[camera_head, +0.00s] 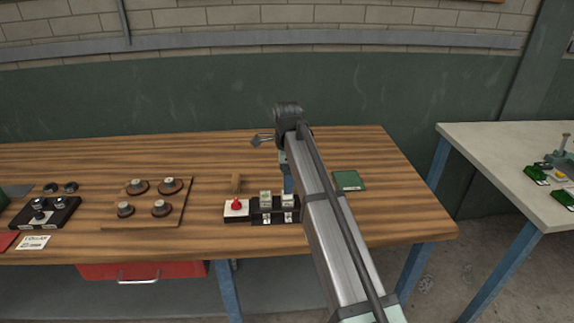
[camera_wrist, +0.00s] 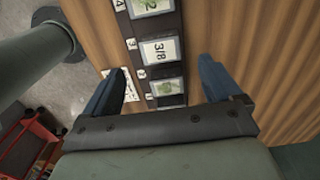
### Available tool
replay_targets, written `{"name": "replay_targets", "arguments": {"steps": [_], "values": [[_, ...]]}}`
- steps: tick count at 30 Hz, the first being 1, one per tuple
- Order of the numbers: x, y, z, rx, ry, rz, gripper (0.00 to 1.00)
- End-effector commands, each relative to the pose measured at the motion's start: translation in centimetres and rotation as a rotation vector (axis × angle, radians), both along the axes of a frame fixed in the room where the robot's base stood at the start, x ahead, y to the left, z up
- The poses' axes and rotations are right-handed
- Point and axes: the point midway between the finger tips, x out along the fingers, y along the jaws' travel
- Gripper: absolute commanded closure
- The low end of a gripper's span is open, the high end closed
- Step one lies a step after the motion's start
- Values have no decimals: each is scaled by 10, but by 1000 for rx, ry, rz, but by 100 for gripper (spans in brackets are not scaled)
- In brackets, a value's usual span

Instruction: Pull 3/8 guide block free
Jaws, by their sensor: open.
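The 3/8 guide block (camera_wrist: 159,50) shows in the wrist view as a pale label reading "3/8", seated in a dark rack (camera_wrist: 133,47). My gripper (camera_wrist: 162,68) is open, with one blue finger on each side of the rack. The 3/8 block lies between and just beyond the fingertips; I cannot tell any contact. In the head view the dark rack (camera_head: 265,218) stands on the wooden bench with pale blocks in it. My arm and a blue finger cover its right end there. I cannot tell which block there is the 3/8 one.
In the wrist view, neighbouring blocks (camera_wrist: 150,7) and (camera_wrist: 166,88) sit close in the same rack. A green pad (camera_head: 349,180) lies right of my arm. A board with round knobs (camera_head: 145,205) is left.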

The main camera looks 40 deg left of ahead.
Motion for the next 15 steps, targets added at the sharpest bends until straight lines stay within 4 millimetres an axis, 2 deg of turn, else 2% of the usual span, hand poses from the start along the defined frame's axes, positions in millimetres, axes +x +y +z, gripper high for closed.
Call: {"name": "replay_targets", "arguments": {"steps": [3, 9, 15], "values": [[0, -1, -21, -1, 1, 0, 8], [0, -1, -50, 0, 1, 0, 8], [0, 0, -69, 1, 0, 1, 8]]}}
